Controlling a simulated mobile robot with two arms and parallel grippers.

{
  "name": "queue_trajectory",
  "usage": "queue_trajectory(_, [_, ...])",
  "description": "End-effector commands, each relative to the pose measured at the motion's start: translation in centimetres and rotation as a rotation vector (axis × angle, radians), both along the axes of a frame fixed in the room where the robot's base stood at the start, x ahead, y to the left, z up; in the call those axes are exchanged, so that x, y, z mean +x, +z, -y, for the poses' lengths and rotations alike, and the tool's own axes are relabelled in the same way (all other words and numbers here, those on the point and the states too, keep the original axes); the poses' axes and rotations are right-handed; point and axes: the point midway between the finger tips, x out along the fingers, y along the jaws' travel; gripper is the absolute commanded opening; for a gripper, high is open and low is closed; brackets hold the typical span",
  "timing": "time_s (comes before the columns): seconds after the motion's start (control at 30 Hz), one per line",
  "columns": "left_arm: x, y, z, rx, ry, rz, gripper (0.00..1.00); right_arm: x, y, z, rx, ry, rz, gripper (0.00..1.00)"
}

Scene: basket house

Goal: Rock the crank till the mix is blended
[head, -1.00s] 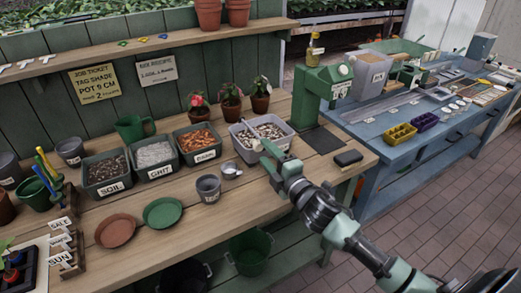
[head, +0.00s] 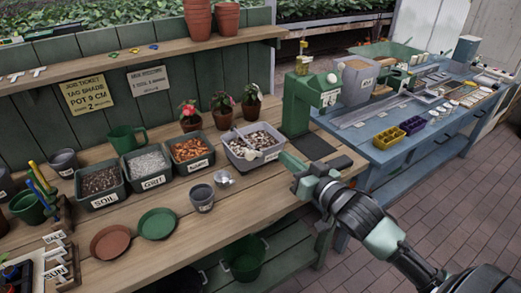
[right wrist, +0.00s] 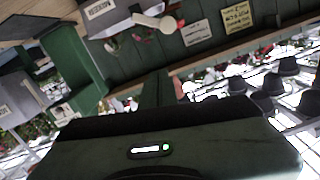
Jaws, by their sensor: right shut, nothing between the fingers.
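A green stand machine (head: 298,107) with a white round knob (head: 332,78) stands at the back right end of the wooden bench. I cannot make out for certain which part is a crank. Left of it, a grey tub (head: 231,155) holds a pale mottled mix (head: 262,137) with a light-handled tool in it. My right gripper (head: 284,158) is shut and empty, just right of the tub and in front of the machine. Its dark body (right wrist: 160,145) fills the bottom of the right wrist view, where the green machine (right wrist: 72,60) stands upper left. My left gripper is out of view.
Labelled bins of soil (head: 98,182), grit (head: 148,163) and bark-like chips (head: 191,149) line the bench. A grey pot (head: 202,199) and two saucers (head: 110,241) sit in front. Potted plants stand behind. A blue table (head: 400,150) stands to the right.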

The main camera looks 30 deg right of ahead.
Motion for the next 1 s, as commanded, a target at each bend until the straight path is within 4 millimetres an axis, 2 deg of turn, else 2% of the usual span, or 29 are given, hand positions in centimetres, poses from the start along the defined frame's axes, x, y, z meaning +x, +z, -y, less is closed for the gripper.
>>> queue_trajectory(0.1, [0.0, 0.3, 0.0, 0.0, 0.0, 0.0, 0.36, -0.9, 0.8, 0.0, 0.186, 0.002, -0.027, 0.0])
queue_trajectory(0.27, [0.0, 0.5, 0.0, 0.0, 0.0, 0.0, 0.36, -0.7, 1.2, -0.1, 0.265, 0.001, -0.036, 0.0])
queue_trajectory(0.47, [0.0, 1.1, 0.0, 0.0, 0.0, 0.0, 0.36, 2.0, 1.2, -0.4, 0.263, 0.001, -0.034, 0.0])
queue_trajectory(0.8, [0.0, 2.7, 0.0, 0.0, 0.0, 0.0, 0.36, 8.9, 0.7, -1.2, 0.26, 0.001, -0.034, 0.0])
queue_trajectory(1.0, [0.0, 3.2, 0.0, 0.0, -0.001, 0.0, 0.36, 9.1, -2.2, -2.6, 0.262, 0.0, -0.039, 0.0])
